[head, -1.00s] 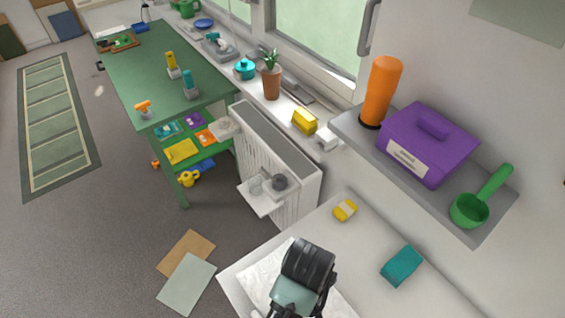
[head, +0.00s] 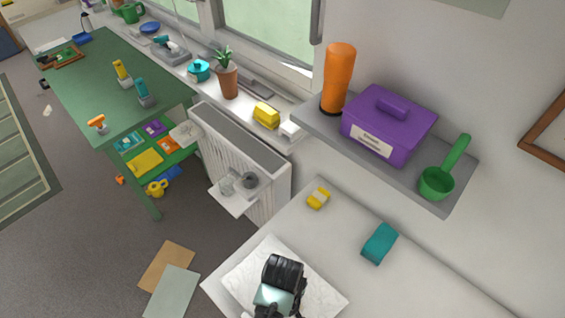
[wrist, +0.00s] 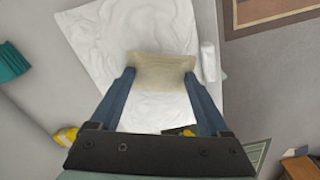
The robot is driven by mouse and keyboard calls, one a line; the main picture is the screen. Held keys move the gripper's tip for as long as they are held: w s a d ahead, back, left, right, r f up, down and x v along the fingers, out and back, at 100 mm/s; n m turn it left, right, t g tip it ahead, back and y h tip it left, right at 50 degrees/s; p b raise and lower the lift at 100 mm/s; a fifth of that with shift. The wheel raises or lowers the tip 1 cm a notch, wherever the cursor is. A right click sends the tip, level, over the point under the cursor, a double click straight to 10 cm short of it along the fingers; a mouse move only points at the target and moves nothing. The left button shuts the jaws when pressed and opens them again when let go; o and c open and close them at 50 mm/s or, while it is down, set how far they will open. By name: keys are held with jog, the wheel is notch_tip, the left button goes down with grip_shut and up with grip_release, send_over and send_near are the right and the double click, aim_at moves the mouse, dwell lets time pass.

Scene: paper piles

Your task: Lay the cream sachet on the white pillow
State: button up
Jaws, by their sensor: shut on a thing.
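The white pillow (head: 318,290) lies wrinkled on the pale counter, partly hidden behind my gripper in the head view. It also spreads under my gripper in the wrist view (wrist: 150,27). The cream sachet (wrist: 160,70) is a flat, pale beige piece in the wrist view, spanning between my fingertips. My gripper (wrist: 159,75) is shut on it, over the pillow. I cannot tell whether the sachet touches the pillow. In the head view the sachet is hidden by my own arm.
A yellow block (head: 318,198) and a teal block (head: 380,244) lie on the counter (head: 345,225). A grey shelf above holds an orange bottle (head: 338,80), a purple box (head: 388,128) and a green scoop (head: 440,180). A white roll (wrist: 208,62) lies beside the pillow.

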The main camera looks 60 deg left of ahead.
jog(key=shift+f, duration=0.15)
jog(key=o, duration=1.2)
notch_tip(320, 180, up, 12)
jog(key=shift+r, duration=0.25)
